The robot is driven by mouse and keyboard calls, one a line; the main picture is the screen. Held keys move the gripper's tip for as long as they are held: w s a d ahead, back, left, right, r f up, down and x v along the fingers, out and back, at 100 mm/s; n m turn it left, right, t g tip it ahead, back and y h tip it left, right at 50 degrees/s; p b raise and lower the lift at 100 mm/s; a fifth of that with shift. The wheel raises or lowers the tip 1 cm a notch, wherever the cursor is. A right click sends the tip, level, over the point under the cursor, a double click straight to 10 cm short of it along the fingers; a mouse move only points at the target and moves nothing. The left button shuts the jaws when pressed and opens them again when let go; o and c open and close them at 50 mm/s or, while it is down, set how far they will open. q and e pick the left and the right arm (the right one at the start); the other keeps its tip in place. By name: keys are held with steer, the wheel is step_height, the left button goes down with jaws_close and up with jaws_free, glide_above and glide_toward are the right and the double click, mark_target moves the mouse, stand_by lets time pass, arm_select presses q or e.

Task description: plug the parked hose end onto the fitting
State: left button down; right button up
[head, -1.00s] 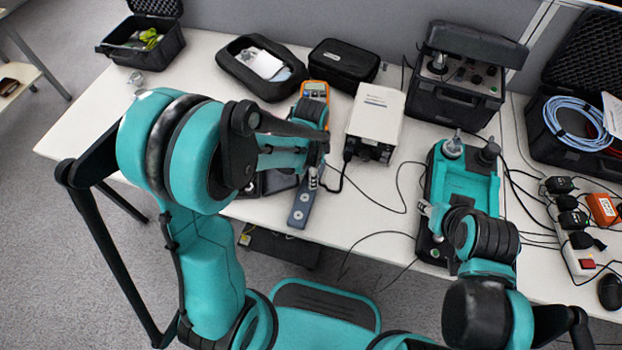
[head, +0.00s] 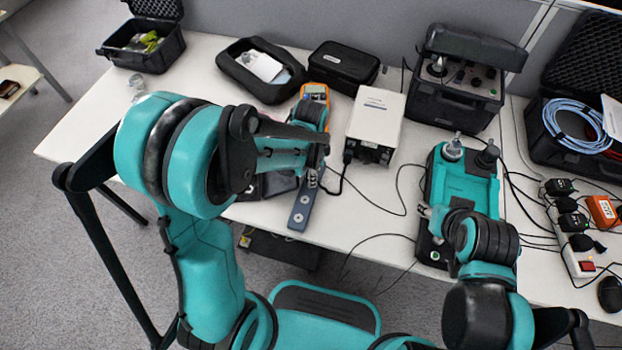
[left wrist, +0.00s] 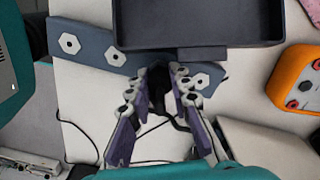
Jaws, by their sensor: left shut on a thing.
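My left gripper (head: 313,178) is over the near edge of the table, at the far end of a blue-grey bar (head: 299,214) with pale hexagonal spots. In the left wrist view, the fingers of the gripper (left wrist: 162,84) are closed around a small black piece (left wrist: 160,77), likely the hose end, mostly hidden between them. A black line (head: 338,186) runs from the gripper to the front of a white box (head: 376,117). The bar (left wrist: 85,47) passes just beyond the fingertips. I cannot make out the fitting. My right gripper (head: 432,212) is beside a teal-and-black device (head: 465,187); its fingers are unclear.
A dark tray (left wrist: 200,22) lies against the bar in the left wrist view. An orange meter (head: 315,93) and a black case (head: 343,67) stand behind my left gripper. Loose black cables (head: 385,207) cross the table between the arms. Power adapters crowd the right side.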

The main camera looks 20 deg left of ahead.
arm_select(q)
steer(key=shift+r, duration=0.15)
steer(key=shift+r+p, duration=1.4)
steer(key=shift+r, duration=0.35)
steer(key=w+d+r+p, duration=0.4)
steer(key=w+d, duration=0.1)
steer(key=d, duration=0.7)
steer(key=w+d+r+p, duration=0.3)
steer(key=w+d+r, duration=0.1)
steer(key=d, duration=0.9)
steer(key=w+d+r+p, duration=0.4)
steer(key=w+d, duration=0.3)
steer(key=d, duration=0.5)
steer(key=shift+d+r+p, duration=0.3)
steer(key=shift+d+r, duration=0.1)
steer(key=shift+r, duration=0.2)
steer(key=shift+w+d+f+b, duration=0.15)
steer(key=shift+f+b, duration=0.45)
steer(key=shift+f, duration=0.35)
steer(key=shift+f+b, duration=0.35)
steer(key=shift+f, duration=0.45)
steer(key=shift+f, duration=0.1)
